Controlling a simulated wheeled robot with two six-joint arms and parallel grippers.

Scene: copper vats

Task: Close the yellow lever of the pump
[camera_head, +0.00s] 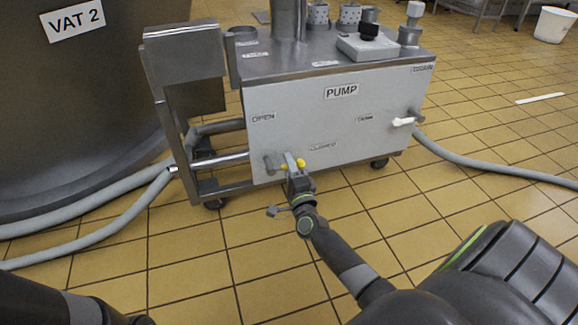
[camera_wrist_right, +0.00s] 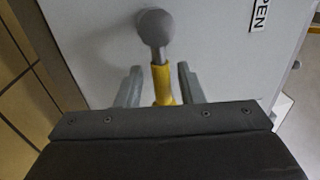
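The pump (camera_head: 345,115) is a grey metal box on a wheeled cart with a "PUMP" sign. The yellow lever (camera_head: 300,163) is low on the left of its front panel, below the "OPEN" label (camera_head: 263,117) and left of the "CLOSED" label (camera_head: 323,146). In the right wrist view the yellow lever (camera_wrist_right: 161,85) runs down from a round grey knob (camera_wrist_right: 155,27). My right gripper (camera_head: 292,168) is at the lever. Its fingers (camera_wrist_right: 159,80) stand on both sides of the lever, with gaps visible. My left gripper is out of view.
A large vat (camera_head: 75,110) stands at the left. Grey hoses (camera_head: 125,215) run on the floor at left, and another hose (camera_head: 490,168) at right. Tiled floor in front is clear.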

